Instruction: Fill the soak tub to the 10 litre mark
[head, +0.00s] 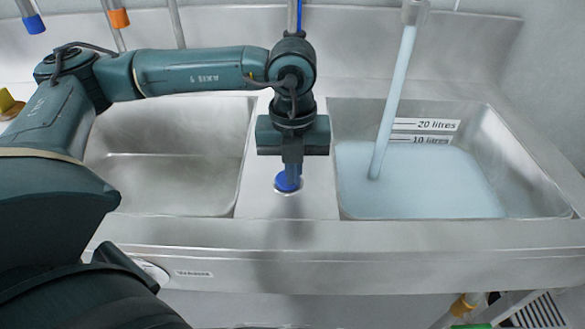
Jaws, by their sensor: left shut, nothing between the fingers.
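The soak tub (535,165) is the steel basin on the right, with pale blue water (430,188) in it. A stream of water (393,100) falls into it from a spout (414,10) at the top. The 10 litre mark (418,139) is on the back wall, below the 20 litre mark (426,125). The water's back edge lies at about the lower edge of the 10 litre label. My left gripper (291,172) points down, shut and empty, right at a blue knob (288,184) on the ledge between the basins. Whether it touches the knob is unclear. My right gripper is not in view.
An empty steel basin (165,185) is on the left, under my left forearm. Pipes with blue (34,24) and orange (119,18) ends hang at the upper left.

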